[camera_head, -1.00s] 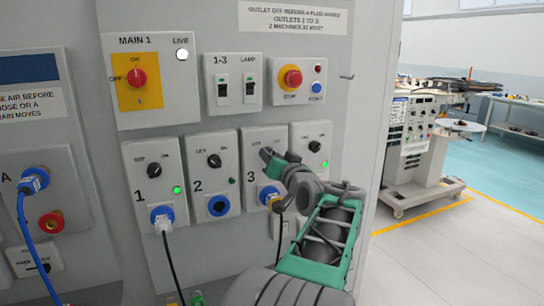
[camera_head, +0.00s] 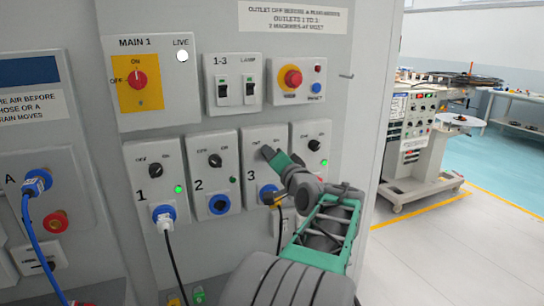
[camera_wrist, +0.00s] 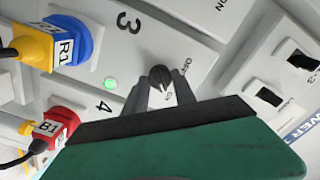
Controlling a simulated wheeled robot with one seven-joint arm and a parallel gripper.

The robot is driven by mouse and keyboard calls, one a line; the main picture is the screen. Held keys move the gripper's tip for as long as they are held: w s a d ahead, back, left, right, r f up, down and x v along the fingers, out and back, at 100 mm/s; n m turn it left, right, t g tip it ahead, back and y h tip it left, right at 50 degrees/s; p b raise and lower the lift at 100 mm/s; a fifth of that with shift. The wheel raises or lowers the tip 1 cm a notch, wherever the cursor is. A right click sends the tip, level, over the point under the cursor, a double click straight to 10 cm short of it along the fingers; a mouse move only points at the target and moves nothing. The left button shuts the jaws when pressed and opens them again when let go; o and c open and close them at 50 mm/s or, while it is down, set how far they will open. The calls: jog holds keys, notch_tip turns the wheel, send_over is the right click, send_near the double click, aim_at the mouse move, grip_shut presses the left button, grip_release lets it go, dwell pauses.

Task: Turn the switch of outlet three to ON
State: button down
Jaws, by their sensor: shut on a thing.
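Outlet three (camera_head: 251,143) is a grey panel with a black rotary switch, marked OFF and ON. In the wrist view the switch (camera_wrist: 160,79) sits between the two dark fingers of my gripper (camera_wrist: 158,90), which is shut on it. The switch's ridge appears to point towards the ON mark. A green lamp (camera_wrist: 110,83) is lit on outlet three. A yellow plug tagged R1 (camera_wrist: 35,47) sits in its blue socket (camera_wrist: 72,38). In the head view my gripper (camera_head: 268,154) covers the switch and the lamp.
Outlet one (camera_head: 150,150) has a white plug and a lit green lamp; outlet two (camera_head: 213,150) has an empty socket. Outlet four (camera_head: 314,130) is close on the right, with a red plug B1 (camera_wrist: 55,125). Main switches (camera_head: 138,80) are above. Open floor lies right.

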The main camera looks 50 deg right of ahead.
jog(key=c, duration=1)
grip_release()
jog(key=v, duration=0.7)
jog(key=shift+s+a+b, duration=0.15)
jog(key=shift+s+b, duration=0.15)
jog(key=shift+s, duration=0.05)
